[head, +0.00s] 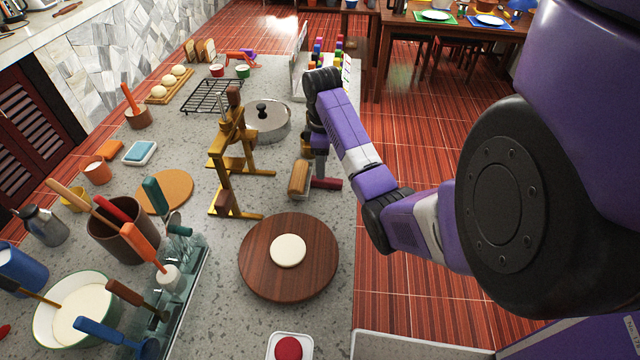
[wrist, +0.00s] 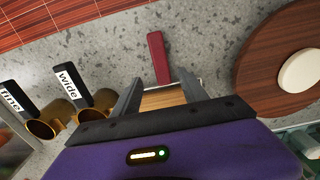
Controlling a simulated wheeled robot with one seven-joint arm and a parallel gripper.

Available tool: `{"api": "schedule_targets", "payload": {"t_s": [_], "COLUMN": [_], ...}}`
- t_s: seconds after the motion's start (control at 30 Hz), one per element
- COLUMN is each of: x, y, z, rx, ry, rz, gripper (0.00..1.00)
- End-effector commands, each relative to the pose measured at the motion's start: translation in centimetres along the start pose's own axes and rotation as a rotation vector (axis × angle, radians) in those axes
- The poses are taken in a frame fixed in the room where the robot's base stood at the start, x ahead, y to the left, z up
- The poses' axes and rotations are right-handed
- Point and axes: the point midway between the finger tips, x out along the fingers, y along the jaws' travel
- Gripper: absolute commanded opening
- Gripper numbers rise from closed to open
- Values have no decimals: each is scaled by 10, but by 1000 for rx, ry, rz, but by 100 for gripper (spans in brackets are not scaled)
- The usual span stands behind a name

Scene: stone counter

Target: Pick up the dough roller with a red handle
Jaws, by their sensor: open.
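The dough roller has a pale wooden cylinder (head: 299,178) and a dark red handle (head: 327,183). It lies on the stone counter in the middle of the head view. In the wrist view its red handle (wrist: 158,57) points away from my gripper and its wooden roller (wrist: 160,99) shows between the fingers, partly hidden by the gripper body. My gripper (wrist: 160,78) is open, with one finger on each side of the roller. I cannot tell whether either finger touches it. In the head view my arm reaches down just behind the roller, and the fingertips are hard to make out.
A round wooden board (head: 260,282) with a flat dough disc (head: 288,251) lies in front. A gold stand (head: 226,170) and a lidded pot (head: 271,121) stand to the left. Two gold tools labelled "fine" (wrist: 15,99) and "wide" (wrist: 71,84) lie beside my gripper in the wrist view.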

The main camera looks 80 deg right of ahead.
Motion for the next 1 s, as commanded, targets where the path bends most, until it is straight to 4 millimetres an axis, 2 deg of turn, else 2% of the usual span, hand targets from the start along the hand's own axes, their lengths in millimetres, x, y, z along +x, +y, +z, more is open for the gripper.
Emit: {"api": "schedule_targets", "payload": {"t_s": [0.03,0.2,0.5,0.77,0.8,1.0], "x": [10,22,60,65,65,65], "y": [-1,-2,-5,-4,-4,-4], "z": [0,1,2,2,2,2], "rx": [1,2,2,3,3,3], "ry": [-1,-1,0,1,1,1], "rz": [-1,-1,1,3,3,3], "gripper": [51,51,51,51,49,10]}}
